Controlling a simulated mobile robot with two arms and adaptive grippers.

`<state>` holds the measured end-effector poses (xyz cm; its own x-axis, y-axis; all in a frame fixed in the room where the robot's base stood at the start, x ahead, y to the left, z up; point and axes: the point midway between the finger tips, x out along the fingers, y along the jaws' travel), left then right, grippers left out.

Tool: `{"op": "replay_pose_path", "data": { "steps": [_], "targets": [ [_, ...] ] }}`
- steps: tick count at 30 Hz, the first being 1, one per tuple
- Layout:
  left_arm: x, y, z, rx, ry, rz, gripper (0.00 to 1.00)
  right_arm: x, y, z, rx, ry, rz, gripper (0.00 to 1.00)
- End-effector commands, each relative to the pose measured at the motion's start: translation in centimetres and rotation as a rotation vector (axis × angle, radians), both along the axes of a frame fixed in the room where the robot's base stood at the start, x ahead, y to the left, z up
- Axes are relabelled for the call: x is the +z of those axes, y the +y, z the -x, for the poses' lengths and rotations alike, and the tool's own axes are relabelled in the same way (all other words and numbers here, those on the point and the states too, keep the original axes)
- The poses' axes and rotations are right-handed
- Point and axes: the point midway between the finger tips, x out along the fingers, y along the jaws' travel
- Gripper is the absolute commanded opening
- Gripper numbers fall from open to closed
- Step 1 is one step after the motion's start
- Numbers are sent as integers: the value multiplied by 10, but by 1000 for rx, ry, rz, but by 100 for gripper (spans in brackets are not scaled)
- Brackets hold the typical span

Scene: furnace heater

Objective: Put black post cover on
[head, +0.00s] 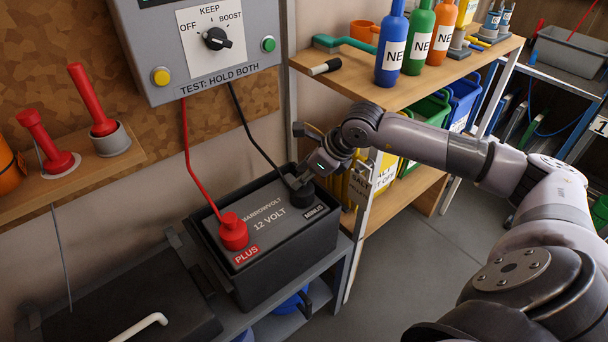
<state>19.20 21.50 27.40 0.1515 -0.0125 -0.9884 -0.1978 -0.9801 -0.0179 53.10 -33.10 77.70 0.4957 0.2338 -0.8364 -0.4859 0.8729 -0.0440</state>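The battery (270,222), marked 12 VOLT, sits in a black tray below the control box. A black cover (301,196) is at its MINUS end, with a black cable running up to the box. A red cover (233,233) sits at the PLUS end with a red cable. My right gripper (299,181) reaches in from the right and points down, right at the top of the black cover. Its fingers blend with the dark cover, so I cannot tell whether they grip it. The post under the cover is hidden. My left gripper is out of view.
The control box (212,75) with a dial hangs above the battery. A wooden shelf (420,85) with bottles (391,45) stands behind my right arm. A padlock-like tag (362,187) hangs beside the gripper. A dark lid (130,300) lies at front left.

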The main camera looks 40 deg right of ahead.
Motion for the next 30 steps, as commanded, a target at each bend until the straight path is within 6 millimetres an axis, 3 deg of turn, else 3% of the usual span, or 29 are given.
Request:
{"op": "replay_pose_path", "data": {
  "steps": [7, 8, 18, 30],
  "targets": [
    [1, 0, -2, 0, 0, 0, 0, -4, 1, 2, 1, 8, -2, 7],
    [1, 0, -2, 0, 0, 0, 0, -4, 1, 2, 1, 8, -2, 31],
    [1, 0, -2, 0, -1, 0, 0, -5, 1, 2, 2, 9, 0, 54],
    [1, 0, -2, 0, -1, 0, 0, -3, 1, 1, 1, 5, 0, 54]
  ]
}}
